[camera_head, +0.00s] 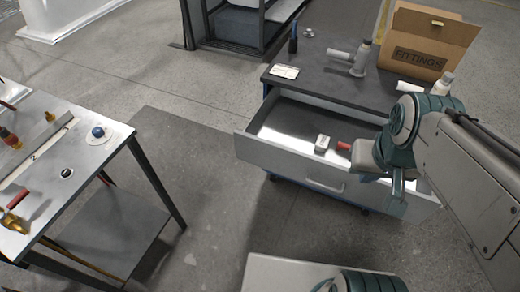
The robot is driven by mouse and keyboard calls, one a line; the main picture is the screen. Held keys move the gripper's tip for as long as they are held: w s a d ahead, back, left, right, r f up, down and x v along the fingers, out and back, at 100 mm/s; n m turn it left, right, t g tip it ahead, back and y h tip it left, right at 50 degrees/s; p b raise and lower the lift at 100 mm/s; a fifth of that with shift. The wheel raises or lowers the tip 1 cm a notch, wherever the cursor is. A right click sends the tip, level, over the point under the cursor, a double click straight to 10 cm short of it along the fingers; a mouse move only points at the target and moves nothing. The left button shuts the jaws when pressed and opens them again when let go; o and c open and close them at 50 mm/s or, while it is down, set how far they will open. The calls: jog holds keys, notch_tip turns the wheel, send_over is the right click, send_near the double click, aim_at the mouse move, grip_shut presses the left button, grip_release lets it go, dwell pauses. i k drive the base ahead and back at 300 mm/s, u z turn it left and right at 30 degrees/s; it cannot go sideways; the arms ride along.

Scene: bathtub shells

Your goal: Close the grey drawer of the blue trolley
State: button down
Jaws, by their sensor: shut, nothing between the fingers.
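The blue trolley (330,93) stands at the right with a dark top; only bits of its blue body show below the drawer and at the left corner. Its grey drawer (285,160) is pulled open towards me, with a pale front and a bar handle (326,187). A small white box (322,143) and a red-handled item (343,147) lie inside. My gripper (397,198) is shut and empty, over the right part of the drawer front. My arm hides the drawer's right side, and I cannot tell whether the gripper touches the front.
A FITTINGS carton (425,50), bottles (361,58), a dark bottle (293,40) and a white card (285,71) are on the trolley top. A metal workbench (95,150) with tools stands at the left. The floor between bench and trolley is clear.

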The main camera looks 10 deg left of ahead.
aim_at(281, 138)
jog(key=u, duration=0.25)
jog(key=k, duration=0.15)
jog(key=z, duration=0.75)
jog(key=i, duration=0.5)
jog(key=u, duration=1.2)
